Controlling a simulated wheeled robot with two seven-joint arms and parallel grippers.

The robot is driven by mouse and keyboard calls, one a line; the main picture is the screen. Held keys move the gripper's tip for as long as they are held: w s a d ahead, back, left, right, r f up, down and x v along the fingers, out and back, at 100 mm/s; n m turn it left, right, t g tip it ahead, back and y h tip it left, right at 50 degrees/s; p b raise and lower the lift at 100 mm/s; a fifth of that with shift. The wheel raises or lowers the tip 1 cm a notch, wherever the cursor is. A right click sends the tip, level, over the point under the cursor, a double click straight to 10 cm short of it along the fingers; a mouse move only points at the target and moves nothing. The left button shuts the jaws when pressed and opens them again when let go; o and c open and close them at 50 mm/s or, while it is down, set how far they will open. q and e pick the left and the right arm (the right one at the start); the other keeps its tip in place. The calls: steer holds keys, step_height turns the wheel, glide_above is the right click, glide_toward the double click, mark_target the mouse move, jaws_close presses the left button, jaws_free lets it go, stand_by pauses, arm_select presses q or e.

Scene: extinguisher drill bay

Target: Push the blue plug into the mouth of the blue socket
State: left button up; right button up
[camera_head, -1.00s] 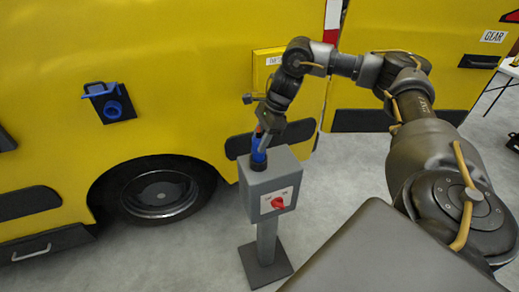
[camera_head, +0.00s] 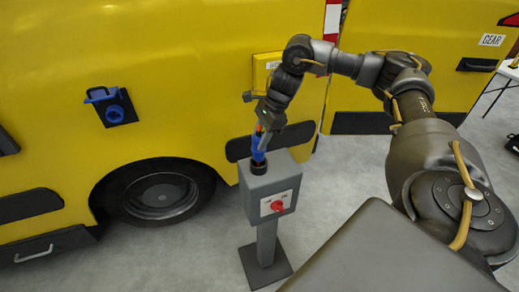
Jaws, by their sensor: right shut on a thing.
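The blue plug (camera_head: 258,152) stands upright at the top of the grey post box, with a dark part under it. My right gripper (camera_head: 262,138) comes down from above and is shut on the plug; its fingers hide part of it. Whether the plug's dark lower end is clear of the box top, I cannot tell. The blue socket (camera_head: 114,112) is on a dark plate on the yellow vehicle side, left of the plug and well apart from it. Its blue lid stands up above the round mouth. My left gripper is not in view.
The grey post box (camera_head: 258,190) has a red rotary switch and stands on a floor plate. The yellow vehicle wall (camera_head: 190,60) has a dark wheel (camera_head: 160,195) below the socket. The space between post and socket looks free. A small yellow labelled box (camera_head: 266,70) is behind my right arm.

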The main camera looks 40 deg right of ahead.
steer(key=shift+r+p, duration=1.15)
steer(key=shift+r, duration=0.6)
